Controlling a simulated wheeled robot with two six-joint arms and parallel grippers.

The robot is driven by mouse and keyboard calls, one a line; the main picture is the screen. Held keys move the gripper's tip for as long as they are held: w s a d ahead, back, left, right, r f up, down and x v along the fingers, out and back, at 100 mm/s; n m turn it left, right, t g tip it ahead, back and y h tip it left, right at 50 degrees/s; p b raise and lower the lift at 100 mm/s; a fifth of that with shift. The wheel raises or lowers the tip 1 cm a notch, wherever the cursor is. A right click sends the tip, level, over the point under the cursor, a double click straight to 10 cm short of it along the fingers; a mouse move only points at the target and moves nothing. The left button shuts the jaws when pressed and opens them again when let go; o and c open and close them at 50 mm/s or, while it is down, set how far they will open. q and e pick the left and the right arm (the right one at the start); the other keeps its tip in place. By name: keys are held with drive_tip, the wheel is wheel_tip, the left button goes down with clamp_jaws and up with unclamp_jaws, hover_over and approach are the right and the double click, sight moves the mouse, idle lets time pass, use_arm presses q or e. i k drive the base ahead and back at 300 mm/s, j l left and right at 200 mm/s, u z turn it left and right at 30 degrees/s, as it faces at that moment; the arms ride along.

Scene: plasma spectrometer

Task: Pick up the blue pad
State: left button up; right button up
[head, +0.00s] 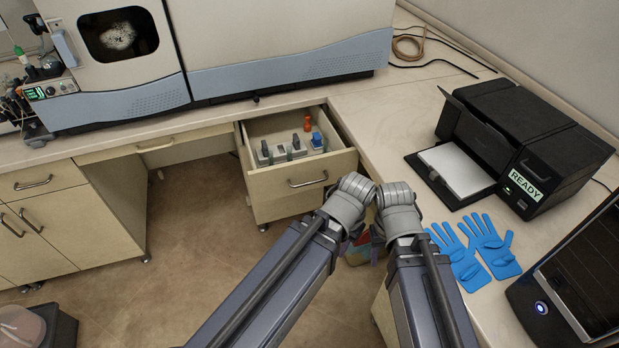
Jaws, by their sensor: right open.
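A small blue block-like item, which looks like the blue pad (316,140), sits in the open drawer (308,186), near its right side. My right gripper (377,232) is below and to the right of the drawer in the picture, apart from the blue item. It is open, and my wrist hides much of it. My left arm reaches up beside the right one, and its wrist is close to the drawer's front corner. My left gripper's fingers are hidden behind the wrist, so their state does not show.
The drawer also holds a grey rack-like piece (280,154) and a red item (307,122). Blue gloves (475,250) lie on the right counter between a black printer (525,145) and a dark computer case (580,275). A colourful item on the floor is partly hidden by my arms.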

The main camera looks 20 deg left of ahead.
sight(316, 142)
drive_tip(key=u, duration=1.1)
drive_tip(key=i+j, duration=0.15)
drive_tip(key=i, duration=0.3)
drive_tip(key=i+j, duration=0.15)
drive_tip(key=i, duration=0.25)
drive_tip(key=i+j+z, duration=0.1)
drive_tip(key=i, duration=0.35)
